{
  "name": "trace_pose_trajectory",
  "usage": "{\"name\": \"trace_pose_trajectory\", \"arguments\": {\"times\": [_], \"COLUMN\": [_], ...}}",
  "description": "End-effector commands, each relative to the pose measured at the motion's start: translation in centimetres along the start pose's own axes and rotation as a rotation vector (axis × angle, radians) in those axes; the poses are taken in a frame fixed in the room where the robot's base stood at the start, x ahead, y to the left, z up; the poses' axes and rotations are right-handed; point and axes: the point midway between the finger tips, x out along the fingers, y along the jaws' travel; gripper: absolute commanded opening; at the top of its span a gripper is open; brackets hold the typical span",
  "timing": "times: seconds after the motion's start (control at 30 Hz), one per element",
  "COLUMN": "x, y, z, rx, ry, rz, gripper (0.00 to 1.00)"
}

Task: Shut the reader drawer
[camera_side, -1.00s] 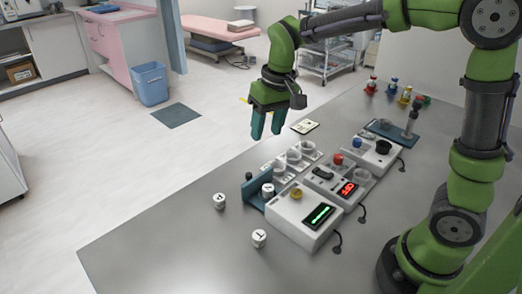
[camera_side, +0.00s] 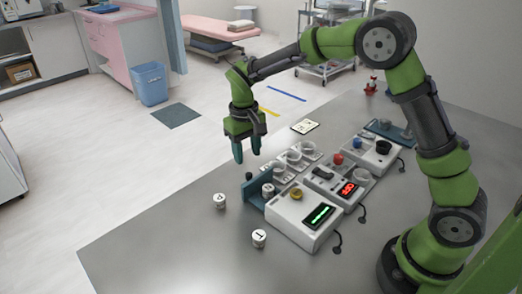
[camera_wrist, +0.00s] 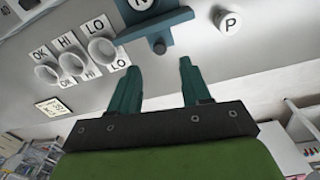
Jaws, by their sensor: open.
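The reader (camera_side: 288,226) is a white box with a green-lit screen and a yellow knob on the steel table. Its teal drawer (camera_side: 256,190) stands out from the reader's far-left side, with a small dark knob on its front; a white-capped vial (camera_side: 268,190) sits in it. In the wrist view the drawer front (camera_wrist: 170,26) shows at the top, its knob (camera_wrist: 159,46) pointing toward my gripper. My gripper (camera_side: 247,155) is above the table, just beyond the drawer front. Its teal fingers (camera_wrist: 160,72) are apart and empty, and do not appear to touch the drawer.
Two loose vials (camera_side: 219,201) (camera_side: 259,238) stand left of the reader. Cups (camera_side: 293,157) on labelled white plates are right of the drawer. A device with a red display (camera_side: 346,188) is beside the reader. A card (camera_side: 305,127) lies farther back. The front-left table is clear.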

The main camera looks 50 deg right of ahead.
Motion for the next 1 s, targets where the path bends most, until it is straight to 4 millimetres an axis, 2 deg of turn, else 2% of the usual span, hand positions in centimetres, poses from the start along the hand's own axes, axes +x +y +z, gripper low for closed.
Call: {"name": "trace_pose_trajectory", "arguments": {"times": [0.1, 0.3, 0.5, 0.77, 0.87, 1.0], "x": [2.7, 5.8, 7.1, 7.2, 7.2, 7.2], "y": [0.0, 0.0, 0.0, 0.0, 0.0, 0.0], "z": [0.1, 0.1, 0.0, 0.0, 0.0, 0.0], "rx": [0.001, 0.001, 0.000, 0.000, 0.000, 0.000], "ry": [-0.005, -0.003, 0.000, 0.000, 0.000, 0.001], "rz": [0.000, 0.000, 0.000, 0.000, 0.000, 0.000], "gripper": [0.47, 0.47, 0.47, 0.47, 0.35, 0.14]}}
